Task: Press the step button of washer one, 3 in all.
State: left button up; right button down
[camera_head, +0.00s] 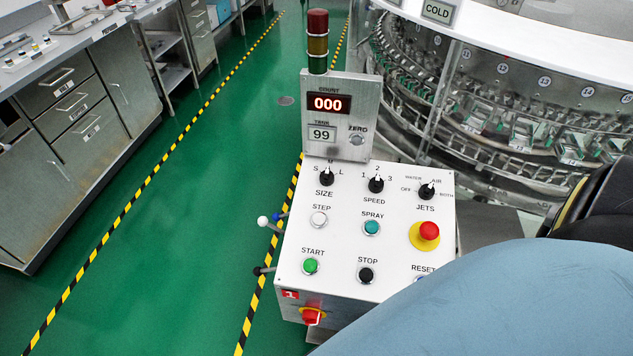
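The white control box (340,262) stands in the middle, with a red plate marked 1 (290,294) on its front. The white STEP button (319,218) sits at the upper left of its top face, below the SIZE knob (326,177) and above the green START button (311,266). Nothing touches or covers it. The COUNT display (328,103) above the panel reads 000. Neither of my grippers shows in this view.
The teal SPRAY button (372,228), black STOP button (366,275) and red stop button (429,231) are nearby. RESET is partly hidden by a large blue shape. A signal tower (317,42) rises behind. The rotary washer (510,110) fills the upper right. Green floor lies left.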

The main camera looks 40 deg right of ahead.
aim_at(318, 219)
jog(key=k, duration=0.95)
jog(key=z, duration=0.45)
jog(key=i, duration=0.55)
